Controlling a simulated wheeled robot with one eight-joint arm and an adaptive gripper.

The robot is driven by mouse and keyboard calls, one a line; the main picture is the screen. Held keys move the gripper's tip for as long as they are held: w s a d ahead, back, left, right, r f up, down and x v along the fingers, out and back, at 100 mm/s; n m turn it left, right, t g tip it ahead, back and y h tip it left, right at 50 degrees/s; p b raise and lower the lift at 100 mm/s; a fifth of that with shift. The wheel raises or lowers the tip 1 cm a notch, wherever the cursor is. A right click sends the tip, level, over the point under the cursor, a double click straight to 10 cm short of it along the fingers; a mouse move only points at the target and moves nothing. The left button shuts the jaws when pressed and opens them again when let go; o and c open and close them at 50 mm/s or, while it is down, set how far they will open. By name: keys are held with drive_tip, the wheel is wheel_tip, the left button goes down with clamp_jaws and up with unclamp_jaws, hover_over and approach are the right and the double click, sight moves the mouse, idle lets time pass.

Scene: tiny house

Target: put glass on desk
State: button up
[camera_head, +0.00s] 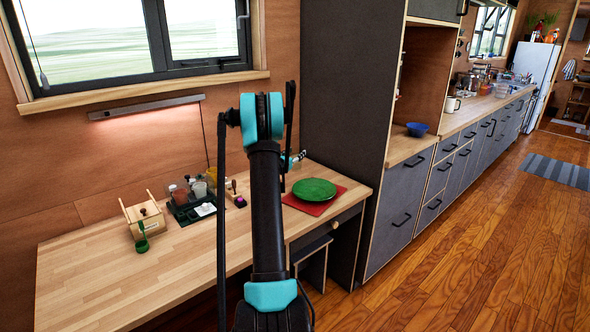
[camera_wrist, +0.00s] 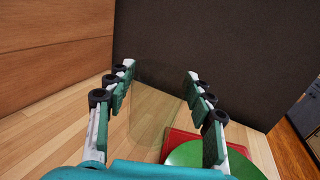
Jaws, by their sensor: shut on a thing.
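The glass (camera_wrist: 153,112) is clear with a faint yellow-green tint and stands between the fingers of my gripper (camera_wrist: 161,74) in the wrist view. My gripper is shut on it. The wooden desk (camera_head: 95,275) is below, and its surface also shows in the wrist view (camera_wrist: 40,110). I cannot tell whether the glass touches the desk. In the head view my arm hides most of the gripper, and I cannot make out the glass there. A green plate (camera_head: 316,188) on a red mat (camera_head: 333,203) lies just right of the gripper.
A small wooden box (camera_head: 146,218), a dark tray of jars (camera_head: 190,212) and a stamp (camera_head: 236,196) are on the desk to the left. A tall dark cabinet (camera_head: 345,90) borders the desk at the right. The desk's front left is clear.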

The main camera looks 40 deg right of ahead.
sight(295, 167)
drive_tip(key=shift+f, duration=3.7)
drive_tip(key=shift+f, duration=0.15)
drive_tip(key=o, duration=1.3)
